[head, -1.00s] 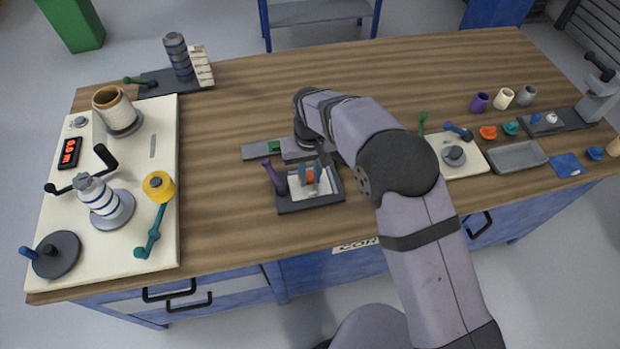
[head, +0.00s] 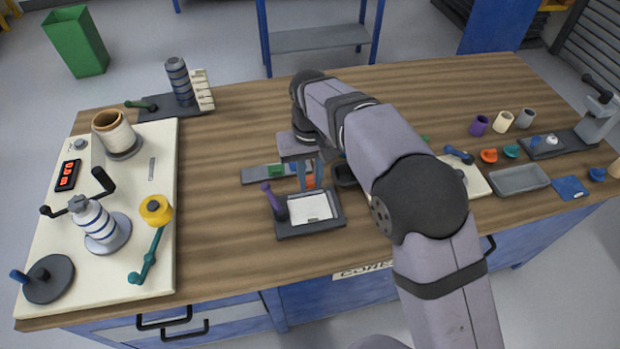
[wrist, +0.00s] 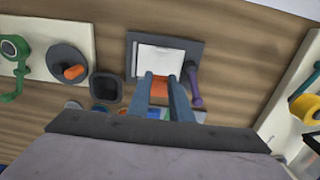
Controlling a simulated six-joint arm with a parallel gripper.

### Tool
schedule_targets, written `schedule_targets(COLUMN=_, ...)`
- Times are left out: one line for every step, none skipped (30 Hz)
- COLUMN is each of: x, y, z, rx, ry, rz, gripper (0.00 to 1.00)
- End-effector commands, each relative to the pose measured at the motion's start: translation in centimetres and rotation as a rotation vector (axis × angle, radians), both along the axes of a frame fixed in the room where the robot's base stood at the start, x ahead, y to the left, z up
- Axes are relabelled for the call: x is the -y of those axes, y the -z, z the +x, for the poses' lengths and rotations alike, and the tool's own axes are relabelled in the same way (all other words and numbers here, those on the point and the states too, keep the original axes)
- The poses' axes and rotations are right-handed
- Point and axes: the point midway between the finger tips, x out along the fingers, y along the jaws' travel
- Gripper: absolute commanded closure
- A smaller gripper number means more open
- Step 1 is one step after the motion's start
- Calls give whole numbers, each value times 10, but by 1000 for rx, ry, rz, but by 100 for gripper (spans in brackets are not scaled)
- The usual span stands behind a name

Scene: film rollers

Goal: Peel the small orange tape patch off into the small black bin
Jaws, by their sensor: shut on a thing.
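My gripper (head: 313,176) is shut on the orange tape patch (head: 310,182), which shows between the fingertips. It is above the far edge of a dark tray with a white sheet (head: 308,208). In the wrist view the orange patch (wrist: 159,88) sits between the two blue-grey fingers, overlapping the sheet's near edge. The small black bin (wrist: 106,87) stands just left of the tray in the wrist view, with its open top facing up. In the head view the bin (head: 345,174) is right of the gripper, partly hidden by my arm.
A purple-handled tool (head: 272,199) lies on the tray's left side. A dark strip with a green block (head: 275,169) lies behind the tray. A cream board with a round dark disc (wrist: 68,65) is beyond the bin. Open wood lies left of the tray.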

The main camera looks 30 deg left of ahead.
Motion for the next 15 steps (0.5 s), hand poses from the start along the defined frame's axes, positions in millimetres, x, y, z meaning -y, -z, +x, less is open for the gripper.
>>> schedule_targets(x=0, y=-4, z=0, rx=0, ry=0, rz=0, gripper=100)
schedule_targets(x=0, y=-5, z=0, rx=0, ry=0, rz=0, gripper=100)
schedule_targets(x=0, y=-6, z=0, rx=0, ry=0, rz=0, gripper=100)
schedule_targets(x=0, y=-7, z=0, rx=0, ry=0, rz=0, gripper=100)
schedule_targets(x=0, y=-8, z=0, rx=0, ry=0, rz=0, gripper=100)
schedule_targets(x=0, y=-10, z=0, rx=0, ry=0, rz=0, gripper=100)
schedule_targets(x=0, y=-11, z=0, rx=0, ry=0, rz=0, gripper=100)
schedule_targets(x=0, y=-12, z=0, rx=0, ry=0, rz=0, gripper=100)
schedule_targets(x=0, y=-13, z=0, rx=0, ry=0, rz=0, gripper=100)
schedule_targets(x=0, y=-14, z=0, rx=0, ry=0, rz=0, gripper=100)
schedule_targets(x=0, y=-15, z=0, rx=0, ry=0, rz=0, gripper=100)
schedule_targets(x=0, y=-17, z=0, rx=0, ry=0, rz=0, gripper=100)
schedule_targets(x=0, y=-18, z=0, rx=0, ry=0, rz=0, gripper=100)
schedule_targets(x=0, y=-19, z=0, rx=0, ry=0, rz=0, gripper=100)
schedule_targets(x=0, y=-20, z=0, rx=0, ry=0, rz=0, gripper=100)
